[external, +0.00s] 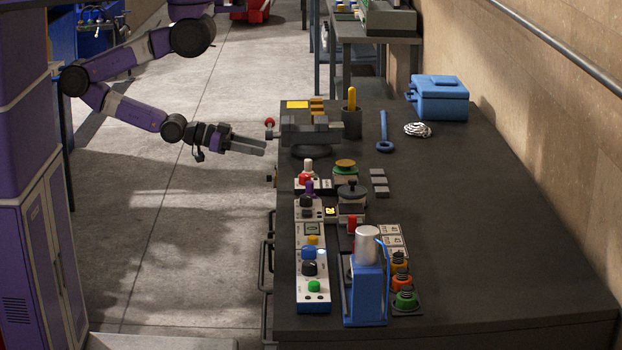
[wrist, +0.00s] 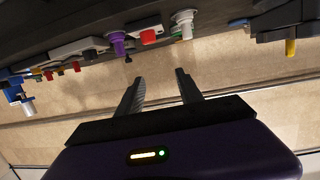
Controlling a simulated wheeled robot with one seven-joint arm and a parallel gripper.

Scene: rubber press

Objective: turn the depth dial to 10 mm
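A long white and blue control panel (external: 312,290) runs along the bench's left side, with several coloured knobs and buttons. It includes a black knob with a white mark (external: 309,268) and a dark knob (external: 305,202) beside a purple one (external: 309,187). No scale is readable, so I cannot tell which is the depth dial or its setting. My gripper (external: 265,147) is open and empty, off the bench's left edge beside the vise and beyond the panel. In the wrist view my gripper (wrist: 161,76) has its fingers apart; the purple knob (wrist: 118,43) shows above them, apart from them.
A grey vise (external: 310,132) stands close to the right of my gripper. A blue press (external: 367,290) with a metal cylinder stands right of the panel. A cup (external: 351,124), blue wrench (external: 383,130) and blue box (external: 438,97) lie farther back. The bench's right side is clear.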

